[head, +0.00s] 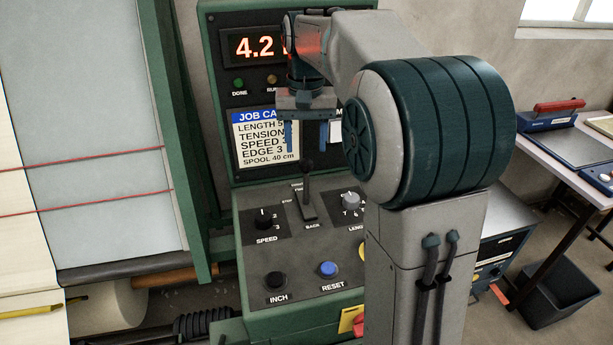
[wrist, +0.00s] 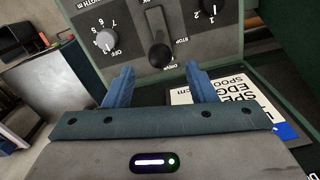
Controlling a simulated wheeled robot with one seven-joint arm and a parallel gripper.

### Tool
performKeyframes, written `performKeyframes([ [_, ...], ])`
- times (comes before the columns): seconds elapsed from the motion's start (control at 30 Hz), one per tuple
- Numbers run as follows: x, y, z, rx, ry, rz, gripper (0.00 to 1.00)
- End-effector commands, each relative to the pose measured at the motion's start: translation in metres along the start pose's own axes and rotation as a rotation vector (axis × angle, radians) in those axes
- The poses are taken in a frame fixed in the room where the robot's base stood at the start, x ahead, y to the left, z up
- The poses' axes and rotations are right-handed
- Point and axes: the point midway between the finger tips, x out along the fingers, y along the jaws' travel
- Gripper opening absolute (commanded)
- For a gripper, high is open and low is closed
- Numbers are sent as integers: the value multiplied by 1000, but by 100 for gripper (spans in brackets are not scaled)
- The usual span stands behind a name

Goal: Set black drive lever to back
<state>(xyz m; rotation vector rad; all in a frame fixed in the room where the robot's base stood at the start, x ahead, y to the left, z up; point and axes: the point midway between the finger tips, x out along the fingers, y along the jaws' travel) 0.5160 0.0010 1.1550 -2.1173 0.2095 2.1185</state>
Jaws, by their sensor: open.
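The black drive lever (head: 308,190) stands on the sloped green-and-grey control panel, with a round black knob at its top. "BACK" is printed at the near end of its plate, and a "STOP" label shows at its side. In the wrist view the lever (wrist: 157,35) appears upside down, with its knob close to the "DRIVE" label. Its exact setting is hard to tell. My gripper (head: 307,148) is open and empty, its two blue fingers apart just above and behind the knob in the head view. In the wrist view the fingers (wrist: 160,70) lie either side of the knob's line, apart from it.
A speed knob (head: 263,218) is left of the lever and a grey length knob (head: 350,201) is right. The black inch button (head: 276,280) and blue reset button (head: 328,269) sit nearer. The job card (head: 265,138) hangs behind. My arm hides the panel's right side.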

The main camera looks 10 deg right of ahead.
Motion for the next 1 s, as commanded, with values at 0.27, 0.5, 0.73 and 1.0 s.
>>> performKeyframes([
  [0.27,60,0,1,0,-4,1,51],
  [0.5,92,0,1,-1,-2,1,51],
  [0.73,99,0,0,-1,1,0,51],
  [1.0,98,0,0,-1,1,0,23],
])
